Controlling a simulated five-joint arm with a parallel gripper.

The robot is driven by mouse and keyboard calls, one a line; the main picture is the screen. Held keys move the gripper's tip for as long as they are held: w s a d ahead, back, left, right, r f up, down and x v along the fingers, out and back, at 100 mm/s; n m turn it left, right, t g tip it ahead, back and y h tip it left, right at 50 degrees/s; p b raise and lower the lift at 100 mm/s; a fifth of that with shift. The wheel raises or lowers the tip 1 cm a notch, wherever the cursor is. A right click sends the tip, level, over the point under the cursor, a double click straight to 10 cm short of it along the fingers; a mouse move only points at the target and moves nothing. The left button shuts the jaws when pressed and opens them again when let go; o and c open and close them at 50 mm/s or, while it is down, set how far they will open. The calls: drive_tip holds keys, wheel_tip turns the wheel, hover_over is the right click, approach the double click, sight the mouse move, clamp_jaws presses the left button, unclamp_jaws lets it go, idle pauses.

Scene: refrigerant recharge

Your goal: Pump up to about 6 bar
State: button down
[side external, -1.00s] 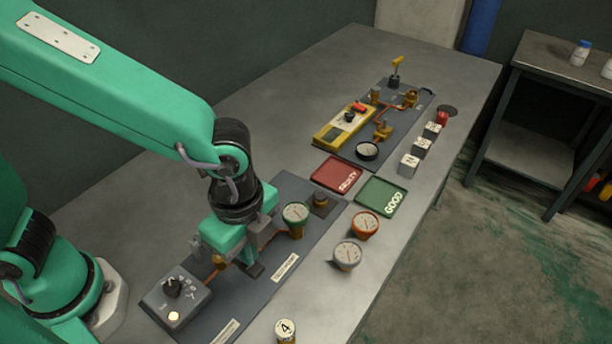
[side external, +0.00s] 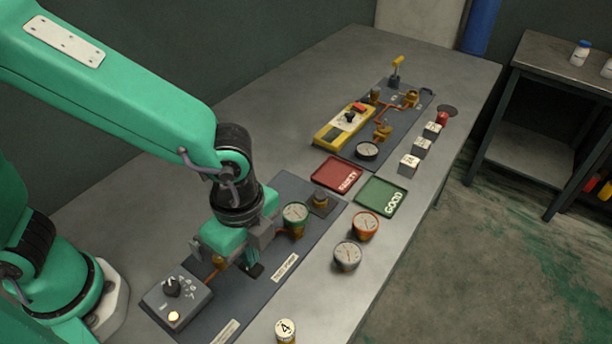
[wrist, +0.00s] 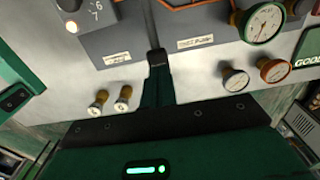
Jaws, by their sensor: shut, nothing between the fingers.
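The test pump plate (side external: 300,262) is a dark panel on the bench, carrying a "TEST PUMP" label. My gripper (side external: 253,270) is shut and empty over the plate's middle. In the wrist view its fingertips (wrist: 157,58) cover part of the plate. The arm hides what lies beneath.
An orange gauge (side external: 365,225) and a grey gauge (side external: 347,256) stand on the bench right of the plate. A red "FAULTY" tray (side external: 337,174) and a green "GOOD" tray (side external: 381,197) lie beyond. A second panel (side external: 400,121) and white blocks (side external: 410,164) are farther back.

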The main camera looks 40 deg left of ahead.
drive_tip(key=shift+f, duration=1.05)
drive_tip(key=shift+r, duration=1.4)
drive_tip(key=shift+r, duration=2.5)
